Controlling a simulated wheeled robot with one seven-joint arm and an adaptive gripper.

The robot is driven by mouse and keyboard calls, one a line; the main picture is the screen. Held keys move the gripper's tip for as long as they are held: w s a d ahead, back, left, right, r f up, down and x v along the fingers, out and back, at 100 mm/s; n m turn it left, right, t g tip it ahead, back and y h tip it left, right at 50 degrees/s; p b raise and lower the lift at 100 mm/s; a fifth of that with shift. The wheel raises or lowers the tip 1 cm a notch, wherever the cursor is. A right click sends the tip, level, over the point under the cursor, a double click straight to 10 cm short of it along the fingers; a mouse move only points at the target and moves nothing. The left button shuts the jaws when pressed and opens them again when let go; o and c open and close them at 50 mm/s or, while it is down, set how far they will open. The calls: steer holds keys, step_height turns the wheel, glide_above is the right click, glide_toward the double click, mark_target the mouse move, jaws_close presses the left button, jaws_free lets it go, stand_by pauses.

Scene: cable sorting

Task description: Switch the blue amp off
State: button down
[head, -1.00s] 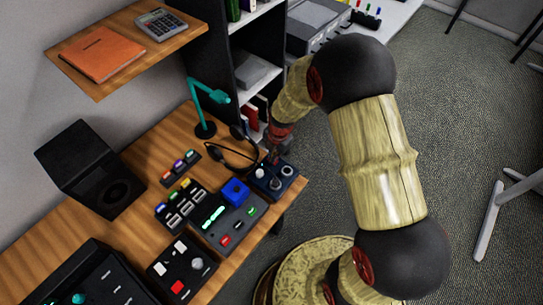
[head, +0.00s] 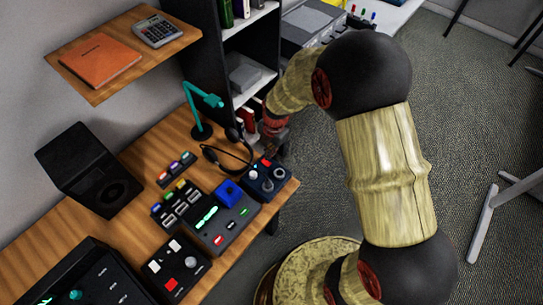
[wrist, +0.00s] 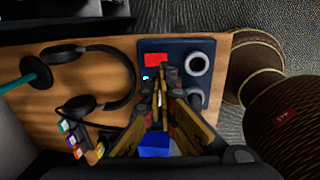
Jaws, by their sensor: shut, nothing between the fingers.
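The blue amp (head: 264,191) is a dark navy box at the right end of the wooden desk, with a pale knob and a red part on top. In the wrist view the amp (wrist: 178,45) shows a red switch (wrist: 154,60), a white ring-shaped knob (wrist: 199,63) and a small lit cyan dot beside the switch. My gripper (head: 274,142) is shut and empty, behind the amp in the head view. In the wrist view my gripper's fingertips (wrist: 168,80) appear over the amp, between switch and knob, and hide part of its top. I cannot tell the gap between them.
Black headphones (head: 229,158) lie beside the amp. A teal lamp (head: 202,115) stands behind them. A dark shelf unit (head: 203,70) rises at the back.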

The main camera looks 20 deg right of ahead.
step_height(320, 180, up, 7)
steer(key=p, duration=0.1)
steer(key=shift+s+d+f, duration=0.2)
steer(key=shift+s+d, duration=0.1)
steer(key=shift+s, duration=0.05)
